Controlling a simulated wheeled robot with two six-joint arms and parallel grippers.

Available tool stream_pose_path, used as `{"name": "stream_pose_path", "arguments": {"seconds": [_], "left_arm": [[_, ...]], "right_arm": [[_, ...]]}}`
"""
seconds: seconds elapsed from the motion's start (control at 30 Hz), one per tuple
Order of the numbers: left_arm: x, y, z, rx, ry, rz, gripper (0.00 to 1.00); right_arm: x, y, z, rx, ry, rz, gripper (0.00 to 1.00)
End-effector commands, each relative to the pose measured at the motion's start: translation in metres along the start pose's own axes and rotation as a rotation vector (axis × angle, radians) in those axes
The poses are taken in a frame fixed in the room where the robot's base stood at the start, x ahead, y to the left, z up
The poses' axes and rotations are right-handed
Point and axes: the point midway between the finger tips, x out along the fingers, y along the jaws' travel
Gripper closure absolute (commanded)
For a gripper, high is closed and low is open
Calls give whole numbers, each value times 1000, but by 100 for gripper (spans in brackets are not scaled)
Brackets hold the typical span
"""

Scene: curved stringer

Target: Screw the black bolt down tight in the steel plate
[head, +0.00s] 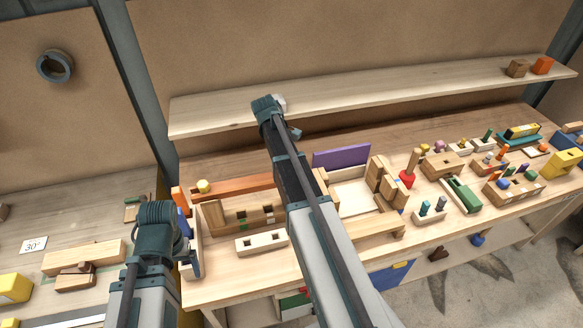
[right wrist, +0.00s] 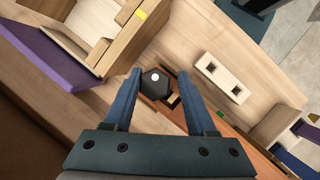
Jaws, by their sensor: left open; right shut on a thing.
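The black bolt (right wrist: 156,83) shows in the right wrist view as a dark hexagonal head with a pale spot on top. My right gripper (right wrist: 160,82) is shut on this head, one blue finger on each side. The bolt's shank is hidden under the head, and I cannot make out the steel plate in either view. In the head view my right arm covers the bolt. My left gripper (head: 190,264) is open and empty, near the left end of the wooden bench, apart from the bolt.
A slotted wooden block (head: 260,244) lies near the front edge; it also shows in the right wrist view (right wrist: 222,77). A purple board (head: 341,156) stands behind an open wooden frame. Several coloured blocks crowd the bench's right side. A wooden shelf (head: 390,95) runs along the back wall.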

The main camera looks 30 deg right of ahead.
Motion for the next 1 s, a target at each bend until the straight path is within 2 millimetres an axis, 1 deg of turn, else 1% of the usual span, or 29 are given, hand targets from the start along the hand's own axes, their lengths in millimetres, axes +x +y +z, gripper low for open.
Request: {"name": "stream_pose_path", "arguments": {"seconds": [0.03,0.13,0.33,0.37,0.4,0.53,1.0], "left_arm": [[2,0,0,0,0,0,10],[2,0,0,0,0,0,10],[2,0,0,0,0,0,10],[2,0,0,0,0,0,10],[2,0,0,0,0,0,10],[1,0,0,0,0,0,10],[0,0,0,0,0,0,10]], "right_arm": [[1,-2,-6,32,13,-20,100],[1,-3,-7,71,11,-33,100],[0,-2,-9,76,15,-32,100],[0,-2,-10,76,16,-32,41],[-1,-2,-10,76,16,-32,34],[-1,-2,-11,74,16,-32,11],[-2,-1,-10,63,17,-27,10]]}}
